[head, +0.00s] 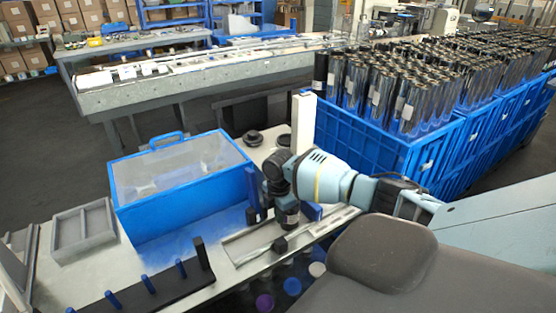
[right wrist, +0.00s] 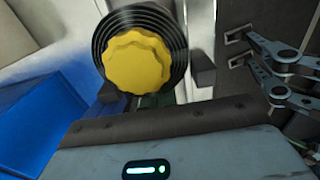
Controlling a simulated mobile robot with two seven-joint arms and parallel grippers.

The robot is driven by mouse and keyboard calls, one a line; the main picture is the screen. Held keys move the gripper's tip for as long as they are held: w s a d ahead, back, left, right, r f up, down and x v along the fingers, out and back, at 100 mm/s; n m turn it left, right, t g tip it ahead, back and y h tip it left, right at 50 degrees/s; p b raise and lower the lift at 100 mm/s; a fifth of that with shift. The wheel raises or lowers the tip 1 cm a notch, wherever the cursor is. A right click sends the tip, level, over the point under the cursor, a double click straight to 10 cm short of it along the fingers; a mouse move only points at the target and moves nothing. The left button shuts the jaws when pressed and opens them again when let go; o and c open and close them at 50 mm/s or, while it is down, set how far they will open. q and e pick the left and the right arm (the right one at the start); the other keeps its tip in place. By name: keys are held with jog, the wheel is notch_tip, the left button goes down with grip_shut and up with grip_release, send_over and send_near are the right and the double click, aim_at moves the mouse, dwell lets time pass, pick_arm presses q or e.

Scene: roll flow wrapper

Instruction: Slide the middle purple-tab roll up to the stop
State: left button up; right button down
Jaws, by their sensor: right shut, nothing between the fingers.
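A purple round end (head: 264,302) shows low in the head view, below the table's front edge, beside a blue and a white one. I cannot tell whether it is the middle purple-tab roll. My right gripper (head: 287,218) points down over the table's right part and is shut and empty. In the right wrist view a yellow lobed knob (right wrist: 138,62) sits on a dark ribbed round body (right wrist: 178,38) just ahead of the gripper. Dark blocks stand on both sides of it. I cannot make out the stop. My left gripper is not in view.
A blue box with a clear lid (head: 180,170) stands left of my right arm. A dark rack with blue pegs (head: 148,284) lies in front of it, and a grey tray (head: 84,230) at left. Blue crates (head: 375,150) of shiny rolls fill the right. Dark linkages (right wrist: 283,75) show at the wrist view's right.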

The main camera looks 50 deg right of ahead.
jog(key=shift+a+r, duration=0.1)
jog(key=shift+a, duration=0.3)
jog(key=a, duration=0.1)
jog(key=a+p, duration=0.1)
jog(key=shift+w+a+r, duration=0.2)
jog(key=shift+w+a, duration=0.1)
jog(key=shift+w, duration=0.05)
jog(key=shift+w+a+r, duration=0.2)
jog(key=shift+w+r, duration=0.2)
jog(key=shift+r, duration=0.25)
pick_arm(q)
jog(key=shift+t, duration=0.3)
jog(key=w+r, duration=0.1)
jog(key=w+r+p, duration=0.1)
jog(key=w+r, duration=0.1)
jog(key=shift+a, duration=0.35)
pick_arm(e)
notch_tip(320, 180, up, 8)
jog(key=shift+s, duration=0.3)
